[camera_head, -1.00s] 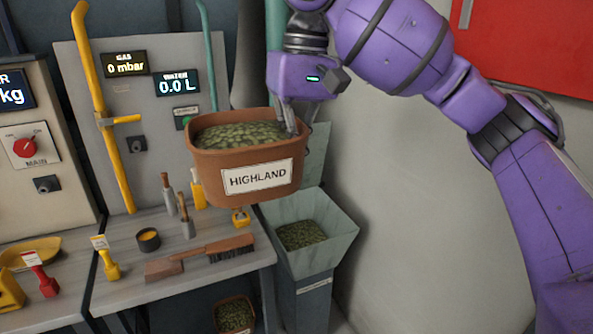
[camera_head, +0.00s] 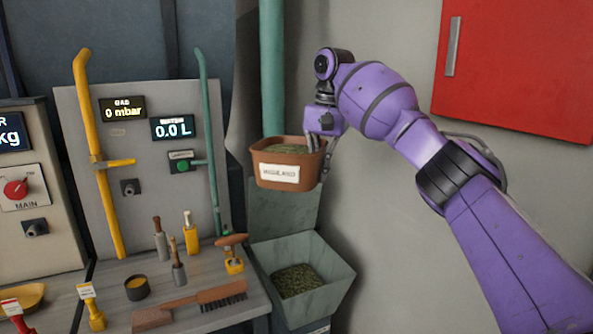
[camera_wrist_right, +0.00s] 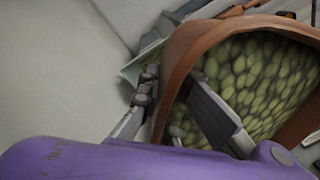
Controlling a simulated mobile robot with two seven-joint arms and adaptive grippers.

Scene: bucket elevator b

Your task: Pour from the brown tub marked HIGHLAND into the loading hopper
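The brown tub marked HIGHLAND (camera_head: 262,165) hangs upright in the air above and behind the loading hopper, full of green hop-like pieces. My right gripper (camera_head: 320,150) is shut on the tub's right rim. In the right wrist view, the fingers (camera_wrist_right: 180,110) straddle the tub's brown wall (camera_wrist_right: 185,60), one inside over the green contents and one outside. The loading hopper (camera_head: 335,285) is a grey-green open funnel at the right end of the bench, with green pieces (camera_head: 297,281) lying inside it. My left gripper is not in view.
A bench (camera_head: 215,318) left of the hopper holds a brush (camera_head: 195,305), a small dark pot (camera_head: 137,287) and several upright tools. Behind it stand a panel with yellow (camera_head: 100,150) and green pipes (camera_head: 211,150). A red cabinet (camera_head: 520,70) hangs on the right wall.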

